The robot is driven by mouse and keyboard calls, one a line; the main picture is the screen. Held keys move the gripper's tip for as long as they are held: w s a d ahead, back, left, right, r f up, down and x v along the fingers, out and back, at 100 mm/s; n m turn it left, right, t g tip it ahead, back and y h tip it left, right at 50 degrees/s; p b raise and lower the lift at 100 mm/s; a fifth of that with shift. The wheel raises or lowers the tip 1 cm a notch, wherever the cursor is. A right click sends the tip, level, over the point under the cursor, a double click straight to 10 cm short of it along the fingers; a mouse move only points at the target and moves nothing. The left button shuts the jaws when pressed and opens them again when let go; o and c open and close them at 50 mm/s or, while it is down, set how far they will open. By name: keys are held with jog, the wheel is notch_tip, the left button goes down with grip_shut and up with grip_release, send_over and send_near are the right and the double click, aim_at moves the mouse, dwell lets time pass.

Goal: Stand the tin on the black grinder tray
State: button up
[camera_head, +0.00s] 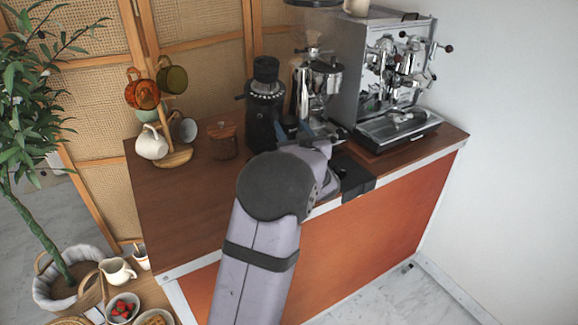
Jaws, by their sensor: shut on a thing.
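My arm reaches up from the bottom over the front edge of the counter. My gripper (291,130) shows only in small part past the wrist, beside the grinders. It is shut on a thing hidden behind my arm. I cannot make out a tin; the held thing may be it, but its shape and tilt do not show. The chrome grinder (318,85) stands just beyond the wrist. The tray area at its foot is largely covered by my arm, so I cannot tell whether the held thing touches it.
A black grinder (264,108) and a brown lidded canister (222,142) stand left of my wrist. A mug tree (172,155) is farther left. The counter's left front (185,215) is clear.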

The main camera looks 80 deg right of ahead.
jog(key=shift+f+p, duration=0.55)
jog(key=shift+f, duration=4.4)
jog(key=shift+f, duration=0.1)
jog(key=shift+f, duration=0.15)
jog(key=o, duration=1.2)
jog(key=shift+c, duration=0.2)
jog(key=shift+s+r, duration=0.1)
jog(key=shift+r, duration=0.15)
jog(key=b+v, duration=0.3)
jog(key=v, duration=0.9)
jog(key=shift+f, duration=0.1)
